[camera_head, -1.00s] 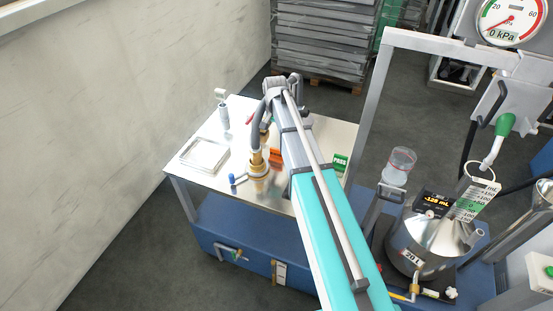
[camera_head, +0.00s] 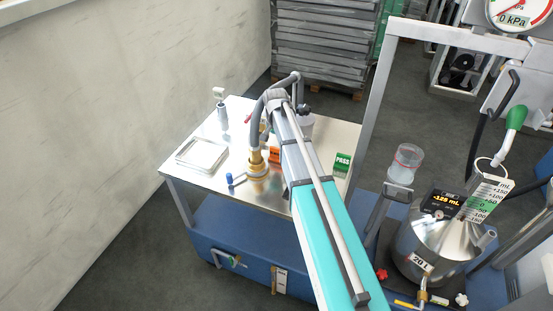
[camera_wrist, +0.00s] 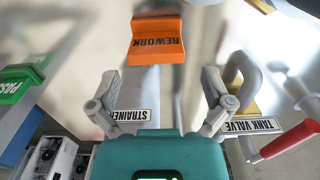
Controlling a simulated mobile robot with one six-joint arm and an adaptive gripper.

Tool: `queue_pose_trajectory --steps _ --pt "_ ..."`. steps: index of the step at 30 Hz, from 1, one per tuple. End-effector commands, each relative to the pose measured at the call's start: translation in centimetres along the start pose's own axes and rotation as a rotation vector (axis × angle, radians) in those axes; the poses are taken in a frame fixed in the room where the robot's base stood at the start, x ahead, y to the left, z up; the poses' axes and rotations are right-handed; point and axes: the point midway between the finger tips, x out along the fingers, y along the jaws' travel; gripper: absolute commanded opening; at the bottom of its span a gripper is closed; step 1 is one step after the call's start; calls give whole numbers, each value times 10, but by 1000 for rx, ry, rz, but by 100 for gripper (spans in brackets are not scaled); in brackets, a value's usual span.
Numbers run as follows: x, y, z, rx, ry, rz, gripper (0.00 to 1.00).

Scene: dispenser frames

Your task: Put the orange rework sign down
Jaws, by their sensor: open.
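The orange rework sign (camera_wrist: 157,40) stands on the bright tabletop in the wrist view, its REWORK lettering upside down there. It lies beyond my fingertips, apart from them, with nothing holding it. My gripper (camera_wrist: 162,80) is open and empty, its two grey fingers spread wide. In the head view the orange sign (camera_head: 274,155) shows in part beside my arm, which hides the rest and my gripper's fingers.
The steel table (camera_head: 205,181) also bears a green PASS sign (camera_head: 342,164), a white tray (camera_head: 202,155) and a brass-and-hose fitting (camera_head: 257,165). In the wrist view, a STRAINER label (camera_wrist: 131,115), TANK VALVE label (camera_wrist: 253,126) and red handle (camera_wrist: 290,138) lie near the fingers.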

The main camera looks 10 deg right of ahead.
Motion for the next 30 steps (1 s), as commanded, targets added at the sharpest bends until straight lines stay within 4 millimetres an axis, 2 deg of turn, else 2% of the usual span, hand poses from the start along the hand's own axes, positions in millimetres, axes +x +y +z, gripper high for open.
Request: queue_pose_trajectory --steps 14,30 --pt "2 0 0 0 0 0 100" --pt "39 4 2 0 0 0 100"
